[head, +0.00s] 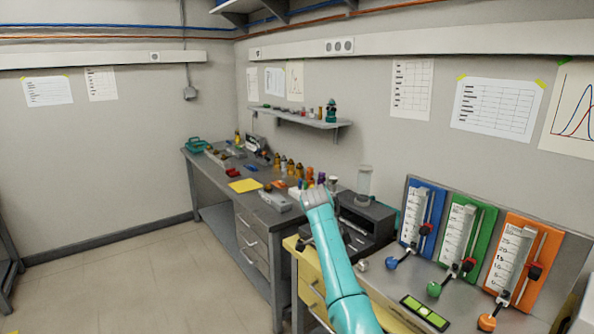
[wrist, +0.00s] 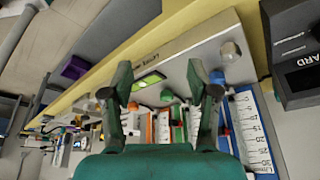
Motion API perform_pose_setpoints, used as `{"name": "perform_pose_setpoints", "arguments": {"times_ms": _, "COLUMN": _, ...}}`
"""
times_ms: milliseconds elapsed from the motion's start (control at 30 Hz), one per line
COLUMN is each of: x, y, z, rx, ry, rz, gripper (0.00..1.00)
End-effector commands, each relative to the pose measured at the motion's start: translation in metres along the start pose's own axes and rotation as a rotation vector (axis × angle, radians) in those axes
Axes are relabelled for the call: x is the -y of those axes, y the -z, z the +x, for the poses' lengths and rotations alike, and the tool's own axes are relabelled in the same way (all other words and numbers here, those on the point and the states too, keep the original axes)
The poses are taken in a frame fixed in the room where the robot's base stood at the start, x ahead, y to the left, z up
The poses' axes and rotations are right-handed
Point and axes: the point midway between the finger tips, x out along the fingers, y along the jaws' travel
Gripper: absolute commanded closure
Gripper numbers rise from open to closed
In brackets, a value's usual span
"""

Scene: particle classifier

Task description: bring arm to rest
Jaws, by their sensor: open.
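My teal arm (head: 338,270) reaches up and away from the bottom of the head view, toward the benches by the far wall. My gripper (wrist: 162,90) shows in the wrist view with its two green fingers spread wide apart. The gap between the fingertips is empty, and neither finger is seen holding anything. In the head view the fingers cannot be made out clearly near the pale end of the arm.
Blue (head: 421,214), green (head: 466,232) and orange (head: 519,255) scale panels with levers stand right of my arm. A dark device (head: 366,222) stands close beside the arm. The floor (head: 130,280) at left is clear.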

Motion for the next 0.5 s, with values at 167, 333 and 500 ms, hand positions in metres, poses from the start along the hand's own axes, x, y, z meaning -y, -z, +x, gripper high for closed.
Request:
{"name": "perform_pose_setpoints", "arguments": {"times_ms": 167, "x": -0.002, "y": -0.007, "z": 0.023, "rx": 0.006, "ry": 0.021, "rz": -0.031, "gripper": 0.4}}
{"name": "perform_pose_setpoints", "arguments": {"times_ms": 333, "x": -0.004, "y": -0.016, "z": 0.053, "rx": 0.014, "ry": 0.052, "rz": -0.074, "gripper": 0.4}}
{"name": "perform_pose_setpoints", "arguments": {"times_ms": 500, "x": -0.011, "y": -0.028, "z": 0.094, "rx": 0.022, "ry": 0.093, "rz": -0.133, "gripper": 0.4}}
